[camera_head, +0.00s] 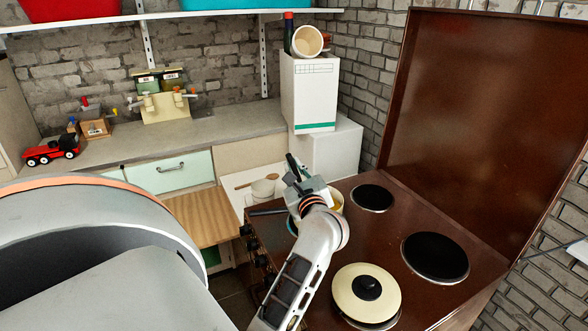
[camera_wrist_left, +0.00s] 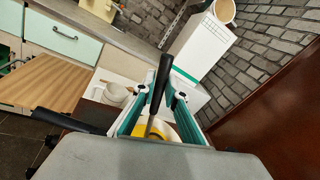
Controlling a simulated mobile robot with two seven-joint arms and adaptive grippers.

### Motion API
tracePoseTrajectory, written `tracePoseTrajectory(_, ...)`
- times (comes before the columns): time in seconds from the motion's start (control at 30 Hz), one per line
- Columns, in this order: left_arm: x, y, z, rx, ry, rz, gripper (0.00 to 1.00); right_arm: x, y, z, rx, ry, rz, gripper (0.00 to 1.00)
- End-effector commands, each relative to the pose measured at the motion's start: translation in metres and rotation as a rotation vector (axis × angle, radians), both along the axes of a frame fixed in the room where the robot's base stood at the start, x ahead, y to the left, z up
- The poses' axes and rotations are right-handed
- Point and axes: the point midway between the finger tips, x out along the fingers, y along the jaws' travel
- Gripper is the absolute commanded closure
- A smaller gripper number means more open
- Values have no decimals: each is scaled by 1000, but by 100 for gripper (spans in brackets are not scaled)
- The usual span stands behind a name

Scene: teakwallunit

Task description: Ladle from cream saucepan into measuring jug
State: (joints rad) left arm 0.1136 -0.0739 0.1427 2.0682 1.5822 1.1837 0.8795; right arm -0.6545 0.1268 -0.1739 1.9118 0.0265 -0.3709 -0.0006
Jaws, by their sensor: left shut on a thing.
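My left gripper (camera_head: 303,184) is over the back left of the brown hob. It is shut on the black handle of a ladle, which shows upright between the fingers in the left wrist view (camera_wrist_left: 160,84). Under it is the cream saucepan (camera_head: 337,199), mostly hidden by my gripper and arm. Yellow content (camera_wrist_left: 168,131) shows inside it, and its dark handle (camera_head: 267,211) points left. I cannot see whether the ladle's bowl touches the content. I cannot make out a measuring jug. My right gripper is not in view.
A cream lid with a black knob (camera_head: 366,288) covers the front hob plate. Two plates (camera_head: 372,197) are bare. The brown upright panel (camera_head: 480,130) bounds the right.

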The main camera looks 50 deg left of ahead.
Motion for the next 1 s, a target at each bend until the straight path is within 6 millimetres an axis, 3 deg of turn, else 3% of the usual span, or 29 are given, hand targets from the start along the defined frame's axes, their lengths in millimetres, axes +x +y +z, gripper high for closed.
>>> tracePoseTrajectory(0.7,0,0,83,1,-7,0,100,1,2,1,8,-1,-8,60)
tracePoseTrajectory(1.0,0,0,90,2,-3,0,100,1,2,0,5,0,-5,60)
